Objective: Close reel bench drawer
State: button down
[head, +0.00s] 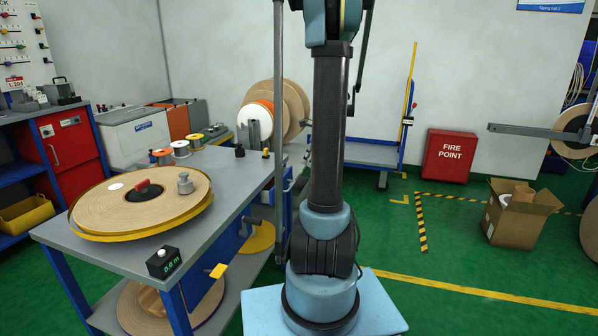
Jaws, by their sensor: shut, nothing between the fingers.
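The reel bench (225,165) stands at the left, with a grey top and blue frame. Its blue side (284,205) faces my arm and is partly covered by my arm and a grey upright bar. A grey bar-like part (254,221) sticks out low on that side; I cannot tell whether it is a drawer handle. How far the drawer stands open cannot be made out. My arm rises in front of the bench's right side and leaves the picture at the top. My gripper cannot be made out in this view.
Small spools stand at the back. A cardboard box (519,212) and a red fire point cabinet (449,156) stand right.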

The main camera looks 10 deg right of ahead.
aim_at(283, 181)
jog(key=shift+w+a+f, duration=0.65)
jog(key=shift+a+f, duration=0.45)
jog(key=shift+f, duration=0.35)
jog(key=shift+w+a+f, duration=0.7)
jog(key=shift+a+f, duration=0.35)
jog(key=shift+f, duration=0.45)
jog(key=shift+w+a+f, duration=0.65)
jog(key=shift+a+f, duration=0.45)
jog(key=shift+f, duration=0.35)
jog(key=shift+a, duration=0.1)
jog(key=shift+w+a, duration=0.7)
jog(key=shift+a, duration=0.3)
jog(key=shift+s+d, duration=0.1)
